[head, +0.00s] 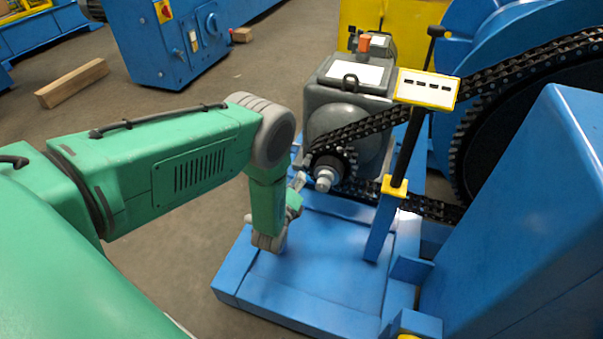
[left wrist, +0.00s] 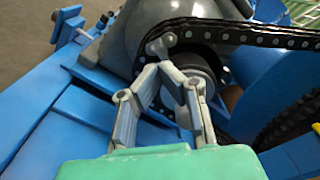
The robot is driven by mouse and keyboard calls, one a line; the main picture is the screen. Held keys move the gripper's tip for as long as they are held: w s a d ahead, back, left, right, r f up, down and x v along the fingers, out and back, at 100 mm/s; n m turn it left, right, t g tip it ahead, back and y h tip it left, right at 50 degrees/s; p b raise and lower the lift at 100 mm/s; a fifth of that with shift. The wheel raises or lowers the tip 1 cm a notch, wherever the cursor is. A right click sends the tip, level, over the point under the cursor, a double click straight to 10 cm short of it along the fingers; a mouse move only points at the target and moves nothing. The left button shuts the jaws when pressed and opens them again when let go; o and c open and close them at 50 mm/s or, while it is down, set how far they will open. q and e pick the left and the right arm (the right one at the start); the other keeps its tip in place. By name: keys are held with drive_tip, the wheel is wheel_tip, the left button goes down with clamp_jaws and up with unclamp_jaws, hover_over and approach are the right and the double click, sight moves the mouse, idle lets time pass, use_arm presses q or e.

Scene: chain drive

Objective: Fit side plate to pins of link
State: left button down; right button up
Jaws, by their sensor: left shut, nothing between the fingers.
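The black chain (head: 385,120) runs from the small sprocket (head: 347,158) on the motor to the large wheel. The chain (left wrist: 240,35) also crosses the upper part of the left wrist view. A small light-grey piece with rounded ends (left wrist: 160,45) lies against the chain by the sprocket; it looks like the side plate, but I cannot tell whether it sits on the link's pins. My left gripper (head: 298,181) is beside the sprocket, shut and empty. In the left wrist view its fingertips (left wrist: 162,66) meet just below the grey piece. My right gripper is not in view.
The grey motor (head: 345,75) stands behind the sprocket. A post with a white and yellow panel (head: 427,89) rises right of it. The blue base (head: 300,275) has a clear top in front. A large blue housing (head: 530,220) blocks the right side.

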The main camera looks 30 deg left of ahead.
use_arm(q)
drive_tip(key=s+d+f+n+g+h, duration=0.25)
drive_tip(key=s+n+g, duration=0.35)
drive_tip(key=s, duration=0.5)
drive_tip(key=s+d+f+n+g+h, duration=0.1)
drive_tip(key=s+d+n+g, duration=0.3)
drive_tip(key=s+n, duration=0.5)
drive_tip(key=s+d+r+n+g, duration=0.1)
drive_tip(key=s+r+n+g, duration=0.2)
drive_tip(key=s, duration=0.5)
drive_tip(key=s+d+r+n+g, duration=0.1)
drive_tip(key=s+n+g, duration=0.3)
drive_tip(key=s, duration=0.5)
wheel_tip(320, 180, up, 17)
drive_tip(key=p, duration=1.6)
drive_tip(key=shift+f+h, duration=0.2)
drive_tip(key=shift+h, duration=0.25)
drive_tip(key=shift+w, duration=0.1)
